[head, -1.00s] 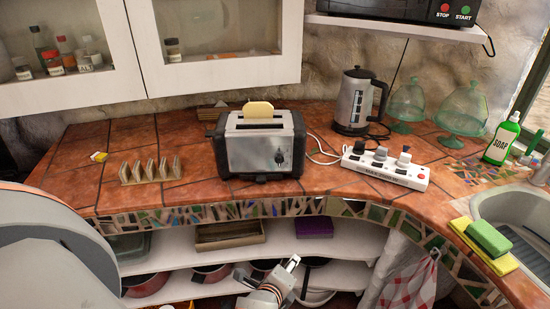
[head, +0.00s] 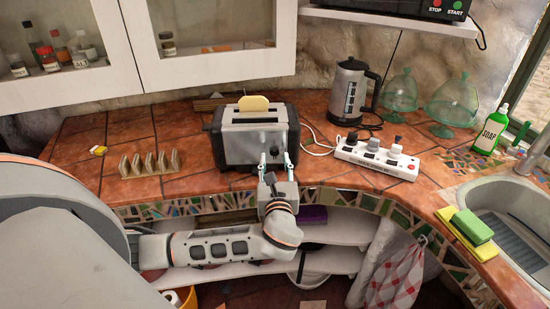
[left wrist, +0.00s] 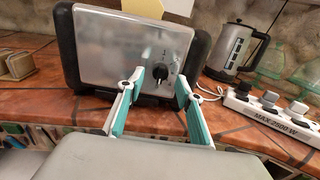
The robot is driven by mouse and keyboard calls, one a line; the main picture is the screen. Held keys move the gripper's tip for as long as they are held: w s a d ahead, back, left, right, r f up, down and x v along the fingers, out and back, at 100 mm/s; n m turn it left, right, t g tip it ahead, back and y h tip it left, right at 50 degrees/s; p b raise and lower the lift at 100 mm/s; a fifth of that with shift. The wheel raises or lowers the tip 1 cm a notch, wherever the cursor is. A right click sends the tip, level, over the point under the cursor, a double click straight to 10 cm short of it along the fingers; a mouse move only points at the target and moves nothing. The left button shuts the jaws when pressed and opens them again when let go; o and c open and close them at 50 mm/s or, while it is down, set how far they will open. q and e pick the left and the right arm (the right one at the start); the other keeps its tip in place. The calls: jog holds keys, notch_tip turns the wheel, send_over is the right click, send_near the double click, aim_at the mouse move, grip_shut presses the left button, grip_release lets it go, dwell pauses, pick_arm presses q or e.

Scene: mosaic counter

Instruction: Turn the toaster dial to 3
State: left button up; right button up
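The toaster (head: 237,148), silver with black ends, stands on the tiled counter with a bread slice (head: 254,105) in its top. Its black dial (left wrist: 160,72) is on the front, toward the right, with its knob pointing about upward. The dial's marks are too small to read. My left gripper (head: 274,160) is open in front of the toaster's front face. In the left wrist view its teal-padded fingers (left wrist: 158,85) stand on either side of the dial, and I see no clear contact. My right gripper is in neither view.
A power strip (head: 378,160) and a kettle (head: 350,92) stand right of the toaster, a white cord between. A wooden toast rack (head: 148,164) is left. Glass domes (head: 400,92) and a green soap bottle (head: 492,132) are further right. A shelf lies below the counter.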

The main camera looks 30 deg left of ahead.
pick_arm(q)
jog(key=shift+x, duration=0.8)
grip_shut()
